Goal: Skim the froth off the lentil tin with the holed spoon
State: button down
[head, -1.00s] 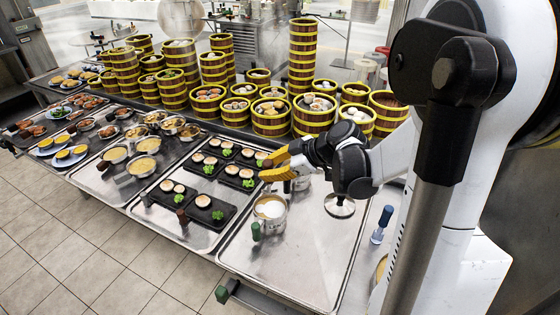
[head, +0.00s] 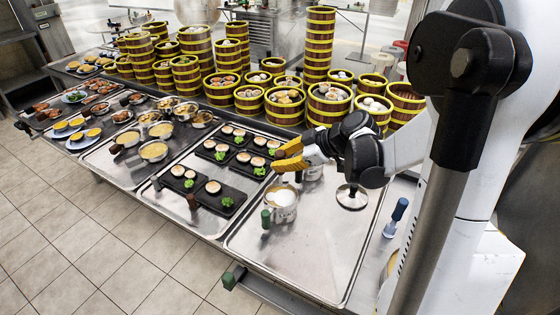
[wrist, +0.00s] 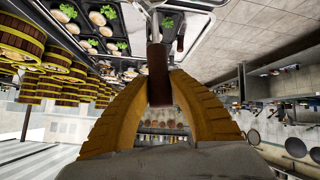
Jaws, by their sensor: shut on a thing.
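My gripper (head: 285,160) has yellow fingers and is shut on a brown handle (wrist: 158,75), with a thin metal shaft (wrist: 155,25) running on from it in the wrist view. The handle is hard to make out in the head view. A metal tin (head: 281,212) with white froth (head: 281,197) on top and a green handle stands on the front tray, just below the fingers.
Another metal tin (head: 313,173) is partly hidden behind my gripper. Black plates of food (head: 202,194) lie left of the frothy tin. Stacked steamers (head: 319,60) stand behind. A blue-handled tool (head: 398,212) is at right. The front tray (head: 310,265) is largely clear.

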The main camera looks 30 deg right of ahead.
aim_at(280, 176)
jog(key=f+b, duration=0.1)
jog(key=f, duration=0.1)
jog(key=w+f+b, duration=0.1)
jog(key=f+b, duration=0.1)
jog(key=d+f+b, duration=0.1)
jog(key=f+b, duration=0.1)
jog(key=shift+w, duration=0.35)
jog(key=shift+r, duration=0.15)
jog(key=shift+f+b, duration=0.45)
jog(key=shift+f, duration=0.25)
jog(key=shift+f+b, duration=0.5)
jog(key=shift+f, duration=0.1)
dwell(0.6)
